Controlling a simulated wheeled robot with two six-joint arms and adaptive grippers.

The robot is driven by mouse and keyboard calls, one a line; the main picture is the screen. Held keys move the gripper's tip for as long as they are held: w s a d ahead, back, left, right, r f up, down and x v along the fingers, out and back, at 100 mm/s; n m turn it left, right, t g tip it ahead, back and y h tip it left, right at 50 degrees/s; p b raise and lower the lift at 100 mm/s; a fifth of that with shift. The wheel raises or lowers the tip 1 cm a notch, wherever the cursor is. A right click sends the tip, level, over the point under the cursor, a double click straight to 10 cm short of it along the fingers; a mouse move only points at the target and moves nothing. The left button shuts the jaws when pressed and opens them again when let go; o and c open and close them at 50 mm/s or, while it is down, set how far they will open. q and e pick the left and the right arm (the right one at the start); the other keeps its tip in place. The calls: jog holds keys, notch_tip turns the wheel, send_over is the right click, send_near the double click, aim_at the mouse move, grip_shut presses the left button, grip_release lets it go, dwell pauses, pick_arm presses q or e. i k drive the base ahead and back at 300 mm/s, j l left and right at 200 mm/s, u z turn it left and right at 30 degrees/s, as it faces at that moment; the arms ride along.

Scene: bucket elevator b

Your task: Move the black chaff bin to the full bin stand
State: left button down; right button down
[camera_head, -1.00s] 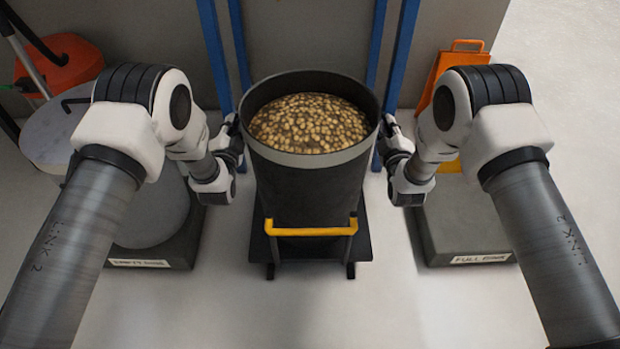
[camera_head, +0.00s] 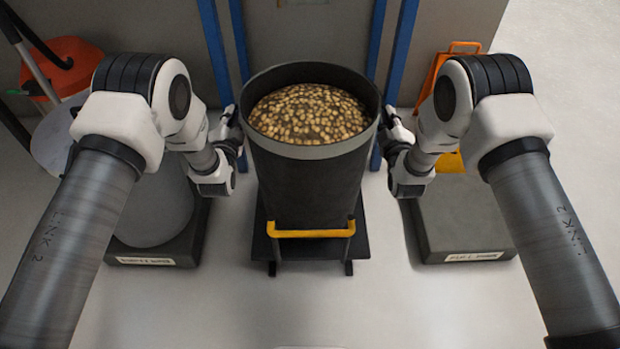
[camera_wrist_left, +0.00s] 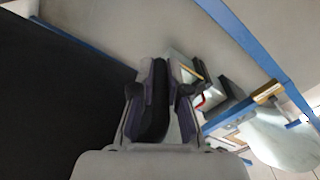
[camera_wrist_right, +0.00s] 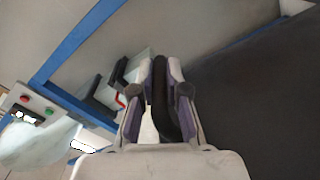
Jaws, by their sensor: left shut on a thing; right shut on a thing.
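The black chaff bin (camera_head: 310,185), full of tan chaff (camera_head: 310,113), is upright in the middle of the head view, over a dark trolley (camera_head: 258,245) with a yellow handle bar. Whether its base touches the trolley is hidden. My left gripper (camera_head: 234,135) is shut on a black handle at the bin's left side; the handle shows between the fingers in the left wrist view (camera_wrist_left: 160,100). My right gripper (camera_head: 394,135) is shut on the matching handle at the right side, seen in the right wrist view (camera_wrist_right: 160,100). The full bin stand (camera_head: 462,215), a low grey block, is bare on top where visible.
Blue posts (camera_head: 397,70) rise behind the bin. A grey round bin (camera_head: 155,210) stands on the left stand (camera_head: 190,240). An orange folding sign (camera_head: 440,72) is behind my right arm. Floor between trolley and right stand is clear.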

aim_at(462, 211)
jog(key=i+z, duration=0.1)
jog(key=z, duration=0.4)
jog(key=i+z, duration=0.1)
jog(key=z, duration=0.35)
jog(key=i+z, duration=0.1)
jog(key=z, duration=0.4)
jog(key=i+j, duration=0.35)
jog(key=j+z, duration=0.05)
jog(key=j, duration=0.05)
